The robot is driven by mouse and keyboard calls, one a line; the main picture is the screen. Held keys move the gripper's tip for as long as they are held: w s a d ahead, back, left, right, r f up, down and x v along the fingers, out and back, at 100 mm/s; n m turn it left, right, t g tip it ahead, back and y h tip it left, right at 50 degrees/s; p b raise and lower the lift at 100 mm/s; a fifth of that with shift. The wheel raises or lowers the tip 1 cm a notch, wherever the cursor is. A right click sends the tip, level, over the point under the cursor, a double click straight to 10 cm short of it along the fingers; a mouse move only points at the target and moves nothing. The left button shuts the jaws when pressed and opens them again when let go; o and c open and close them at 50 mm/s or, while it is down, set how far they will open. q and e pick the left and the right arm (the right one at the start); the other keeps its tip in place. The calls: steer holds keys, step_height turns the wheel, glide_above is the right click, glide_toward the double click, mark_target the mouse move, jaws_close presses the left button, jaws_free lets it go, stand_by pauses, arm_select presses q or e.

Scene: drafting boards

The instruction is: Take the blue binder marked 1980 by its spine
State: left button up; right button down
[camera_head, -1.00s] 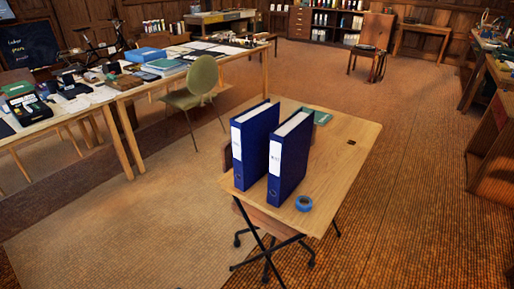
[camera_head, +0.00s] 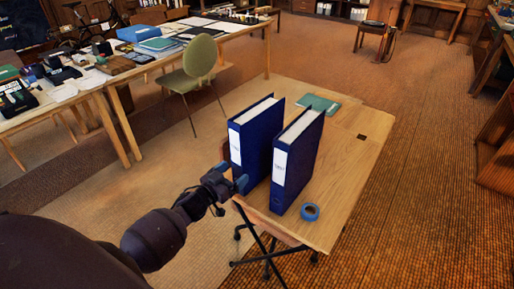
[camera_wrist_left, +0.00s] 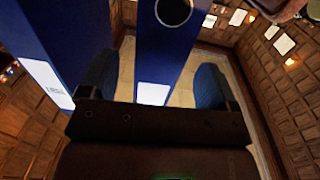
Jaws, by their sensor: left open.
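Two blue binders stand upright on a small wooden desk (camera_head: 345,165), white labels on their spines: a left binder (camera_head: 258,135) and a right binder (camera_head: 300,165). The label writing is too small to read, so I cannot tell which is marked 1980. My left gripper (camera_head: 233,178) is open at the lower spine of the left binder. In the left wrist view, which looks upside down, one binder (camera_wrist_left: 165,55) stands between the open fingers (camera_wrist_left: 156,82). The other binder (camera_wrist_left: 55,35) is outside them, at the left. My right gripper is not in view.
A roll of blue tape (camera_head: 310,212) lies on the desk by the right binder. A green book (camera_head: 319,104) lies behind the binders. A green chair (camera_head: 199,62) and a long cluttered table (camera_head: 130,75) stand at the left. The desk's right side is clear.

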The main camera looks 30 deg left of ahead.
mark_target(258, 146)
arm_select(q)
steer(key=shift+w+d+r+b, duration=0.15)
steer(key=shift+w+d, duration=0.1)
steer(key=shift+w, duration=1.25)
steer(key=shift+w+d+f+b, duration=0.1)
steer(key=shift+w+d+b, duration=0.1)
steer(key=shift+w, duration=1.25)
steer(key=shift+c, duration=0.3)
steer(key=c, duration=1.2)
steer(key=shift+r, duration=0.15)
steer(key=shift+c, duration=0.7)
